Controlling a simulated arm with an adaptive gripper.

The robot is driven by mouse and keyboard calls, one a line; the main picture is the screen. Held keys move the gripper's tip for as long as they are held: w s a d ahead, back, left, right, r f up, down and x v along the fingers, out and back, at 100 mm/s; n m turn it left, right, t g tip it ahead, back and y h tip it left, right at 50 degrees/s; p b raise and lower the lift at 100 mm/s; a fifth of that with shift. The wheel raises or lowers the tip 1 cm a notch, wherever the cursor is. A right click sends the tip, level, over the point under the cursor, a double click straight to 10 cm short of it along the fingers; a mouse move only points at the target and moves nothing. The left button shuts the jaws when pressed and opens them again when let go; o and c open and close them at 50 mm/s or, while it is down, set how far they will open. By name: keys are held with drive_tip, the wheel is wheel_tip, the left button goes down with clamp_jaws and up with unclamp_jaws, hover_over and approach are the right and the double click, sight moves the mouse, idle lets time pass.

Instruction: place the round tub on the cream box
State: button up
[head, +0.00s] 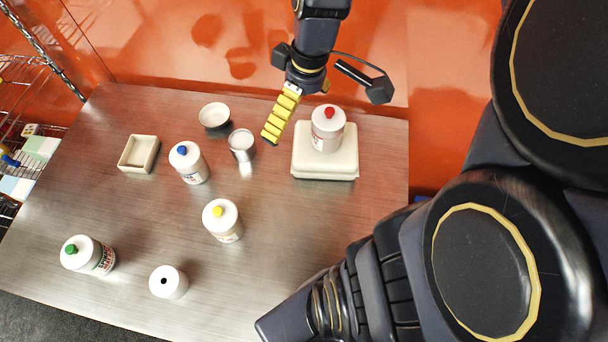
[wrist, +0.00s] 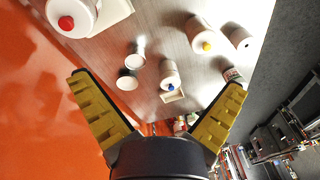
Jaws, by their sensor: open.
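The cream box (head: 325,174) sits at the back right of the table, and its edge shows in the wrist view (wrist: 118,12). A round white tub with a red knob (head: 327,133) stands upright on top of it; in the wrist view the tub (wrist: 88,14) is at the top left, outside the jaws. I take this as the round tub, though other round containers are present. My gripper (head: 325,114) is open near the tub, at the table's back edge. In the wrist view the gripper (wrist: 158,82) has its yellow fingers spread, with nothing held.
White bottles with blue (head: 189,163), yellow (head: 222,220) and green (head: 89,255) caps stand apart. A holed white cylinder (head: 168,283), metal cup (head: 242,145), small bowl (head: 214,115) and cream tray (head: 122,154) stand too. Table right of the yellow-capped bottle is clear. An orange wall (head: 190,50) is behind.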

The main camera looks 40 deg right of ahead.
drive_tip(key=s+a+r+m+g+h, duration=0.1)
drive_tip(key=s+a+m, duration=0.1)
drive_tip(key=s+a, duration=0.2)
drive_tip(key=s+a+r+m+g, duration=0.1)
drive_tip(key=s+a+m, duration=0.1)
drive_tip(key=s+a, duration=0.3)
drive_tip(key=s, duration=0.4)
drive_tip(key=shift+r+h, duration=0.3)
drive_tip(key=shift+h, duration=0.1)
